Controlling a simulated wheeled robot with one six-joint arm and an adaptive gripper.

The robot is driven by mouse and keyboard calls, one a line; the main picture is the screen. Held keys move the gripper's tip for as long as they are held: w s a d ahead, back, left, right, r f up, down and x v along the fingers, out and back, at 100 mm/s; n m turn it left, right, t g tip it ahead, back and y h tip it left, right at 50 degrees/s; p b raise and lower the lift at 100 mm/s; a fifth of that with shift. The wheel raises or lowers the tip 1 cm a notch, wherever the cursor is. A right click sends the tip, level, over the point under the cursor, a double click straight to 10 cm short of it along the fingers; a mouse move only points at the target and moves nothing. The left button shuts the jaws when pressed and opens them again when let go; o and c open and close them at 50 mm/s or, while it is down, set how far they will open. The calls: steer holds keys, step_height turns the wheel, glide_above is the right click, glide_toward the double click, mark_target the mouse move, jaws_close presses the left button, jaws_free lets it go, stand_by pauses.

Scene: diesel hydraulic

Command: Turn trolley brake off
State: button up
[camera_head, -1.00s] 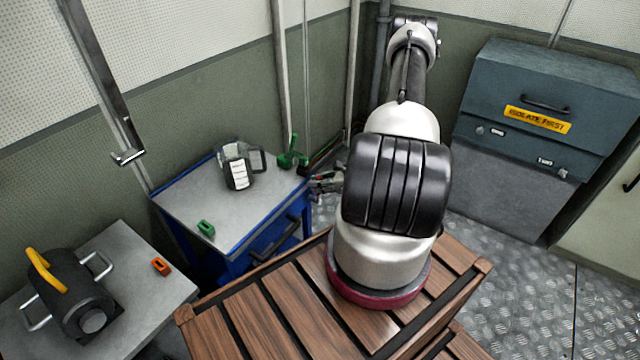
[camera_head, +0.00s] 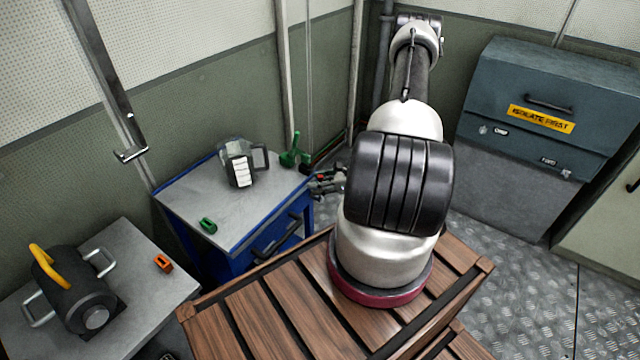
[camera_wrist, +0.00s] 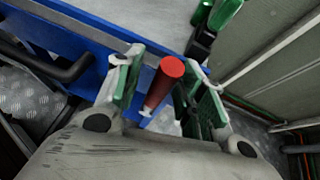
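The blue trolley (camera_head: 278,238) with a grey top stands left of my arm in the head view. Its blue edge (camera_wrist: 85,45) and dark handle (camera_wrist: 70,72) show in the wrist view. A red cylindrical lever handle (camera_wrist: 165,85), which looks like the trolley brake, stands at the trolley's end. My gripper (camera_wrist: 163,68) is open, with one green-padded finger on each side of the red handle. I cannot tell whether either finger touches it. In the head view my gripper (camera_head: 325,183) is small beside the trolley's right corner, and the red handle cannot be made out.
A green clamp-like part (camera_head: 294,155) is at the trolley's back corner, close past my fingers. A clear-cased device (camera_head: 241,165) and a green piece (camera_head: 208,225) lie on the trolley top. A wooden slatted surface (camera_head: 290,305) is in front. Wall pipes stand behind.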

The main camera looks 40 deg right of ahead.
steer(key=v, duration=1.2)
